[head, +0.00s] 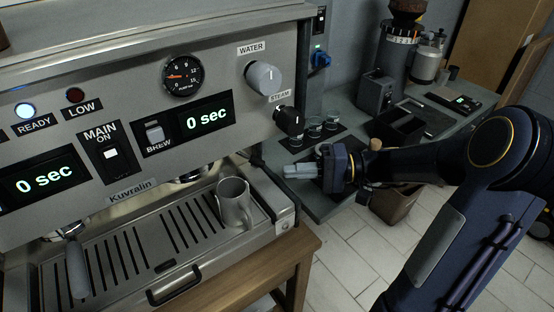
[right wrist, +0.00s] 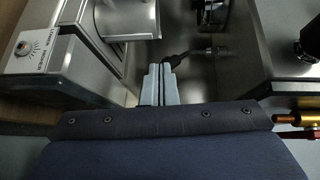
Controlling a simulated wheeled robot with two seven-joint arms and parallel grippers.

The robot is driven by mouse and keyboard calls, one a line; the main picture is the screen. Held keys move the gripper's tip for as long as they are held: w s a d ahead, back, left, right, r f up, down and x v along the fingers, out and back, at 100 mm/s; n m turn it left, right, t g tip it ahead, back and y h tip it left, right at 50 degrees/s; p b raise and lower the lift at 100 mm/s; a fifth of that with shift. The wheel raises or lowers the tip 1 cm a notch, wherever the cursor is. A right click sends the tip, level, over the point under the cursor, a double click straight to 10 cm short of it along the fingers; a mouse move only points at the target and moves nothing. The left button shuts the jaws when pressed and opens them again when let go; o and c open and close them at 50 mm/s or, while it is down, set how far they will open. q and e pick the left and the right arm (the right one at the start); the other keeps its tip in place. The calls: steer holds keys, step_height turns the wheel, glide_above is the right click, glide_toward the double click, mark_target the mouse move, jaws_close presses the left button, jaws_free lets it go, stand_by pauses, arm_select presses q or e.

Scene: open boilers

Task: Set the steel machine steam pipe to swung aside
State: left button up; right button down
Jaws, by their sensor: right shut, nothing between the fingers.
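The steel machine (head: 140,110) fills the left of the head view. In the right wrist view, a thin pipe with a dark sleeve (right wrist: 187,55), apparently the steam pipe, lies just beyond and right of my fingertips. In the head view a short dark piece (head: 256,157) below the machine's right end seems to be part of it; the rest is hidden. My right gripper (head: 300,170) is shut and empty, right of the drip tray and below the steam knob (head: 289,121). Its fingers also show in the right wrist view (right wrist: 160,80). Whether they touch the pipe is unclear. My left gripper is out of view.
A steel mug (head: 234,203) stands on the drip tray (head: 150,250), close left of my right gripper. A side counter (head: 318,205) with small glasses (head: 313,124) and a grinder (head: 401,60) lies behind it. Tiled floor (head: 340,260) shows below.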

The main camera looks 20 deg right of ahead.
steer(key=s+a+f+n+g+h+p, duration=0.1)
steer(key=s+a+n+g+h+p, duration=0.1)
steer(key=s+a+n+g, duration=0.65)
steer(key=s+f+n+g+h+p, duration=0.2)
steer(key=s+f+n+g+h, duration=0.2)
steer(key=s+n+h, duration=0.8)
steer(key=w+a+r+n+t+h+p, duration=0.2)
steer(key=w+a+r+n+t+h, duration=0.15)
steer(key=w+r+n+t, duration=0.35)
steer(key=w+a+r+n+t+h+p, duration=0.3)
steer(key=w+r+n+t+h, duration=0.15)
steer(key=n+t, duration=0.35)
steer(key=m+b, duration=0.1)
glide_toward(257, 166)
step_height(257, 166, down, 3)
steer(key=d, duration=0.1)
steer(key=shift+t+y, duration=0.3)
steer(key=shift+t, duration=0.15)
steer(key=shift+w+d+f+p, duration=0.15)
steer(key=shift+w+d, duration=0.2)
steer(key=shift+w, duration=0.35)
steer(key=shift+w+d+r+p, duration=0.1)
steer(key=shift+w+d, duration=0.25)
steer(key=shift+w, duration=0.35)
steer(key=shift+w+d+f+p, duration=0.15)
steer(key=shift+w+d, duration=0.2)
steer(key=shift+w, duration=0.35)
